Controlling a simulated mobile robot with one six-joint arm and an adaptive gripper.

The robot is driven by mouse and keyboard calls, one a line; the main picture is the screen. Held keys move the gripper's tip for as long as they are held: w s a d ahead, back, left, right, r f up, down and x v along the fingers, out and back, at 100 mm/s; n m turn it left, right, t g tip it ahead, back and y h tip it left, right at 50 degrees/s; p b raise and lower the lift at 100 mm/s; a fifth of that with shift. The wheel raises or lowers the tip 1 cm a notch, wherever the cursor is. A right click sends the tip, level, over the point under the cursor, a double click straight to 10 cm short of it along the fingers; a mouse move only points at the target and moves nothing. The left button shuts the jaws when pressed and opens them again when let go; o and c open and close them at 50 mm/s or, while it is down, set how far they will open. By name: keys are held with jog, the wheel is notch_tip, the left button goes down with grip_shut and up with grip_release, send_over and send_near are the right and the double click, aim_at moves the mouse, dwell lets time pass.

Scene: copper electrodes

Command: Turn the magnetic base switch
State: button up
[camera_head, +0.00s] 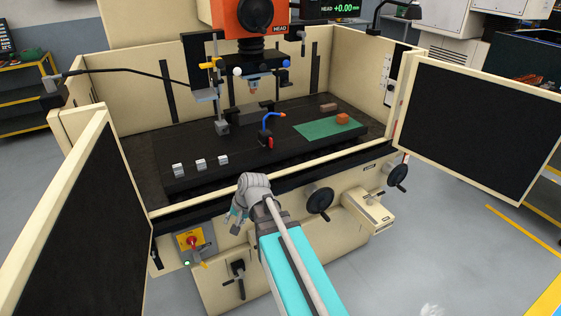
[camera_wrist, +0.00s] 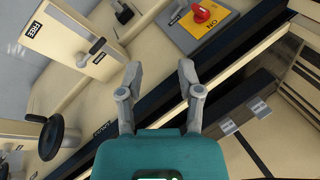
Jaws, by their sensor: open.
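A small red knob (camera_head: 270,142) shows on a dark block at the front edge of the black worktable, beneath a blue hose with an orange tip (camera_head: 273,116). A grey block (camera_head: 222,128) carries an upright stand further back on the left. I cannot tell for sure which one is the magnetic base, and no switch position is readable. My gripper (camera_head: 236,216) hangs in front of the machine's front edge, below and left of the red knob, apart from it. In the wrist view my gripper (camera_wrist: 160,70) has its fingers spread with nothing between them.
A red rotary switch on a yellow plate (camera_head: 193,241) is on the machine front. Several handwheels (camera_head: 319,201) stick out. Small metal blocks (camera_head: 200,164) and a green mat (camera_head: 310,130) lie on the worktable. Open doors (camera_head: 85,220) flank both sides.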

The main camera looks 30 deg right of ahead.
jog(key=w+d+m+t+y+b, duration=0.2)
jog(key=w+d+m+t+b, duration=0.2)
jog(key=w+m, duration=0.45)
jog(key=m+t+h+b, duration=0.5)
jog(key=m+t+b, duration=0.5)
jog(key=m, duration=1.2)
send_near(272, 144)
jog(key=shift+w+a+f+t+p, duration=0.3)
jog(key=shift+w+a+f+p, duration=0.1)
jog(key=shift+w, duration=0.1)
jog(key=shift+d+r+m, duration=0.15)
jog(key=shift+d+m, duration=0.2)
jog(key=shift+d, duration=0.1)
jog(key=shift+w, duration=0.2)
jog(key=shift+w+a, duration=0.15)
jog(key=shift+w, duration=3.4)
jog(key=shift+w, duration=0.35)
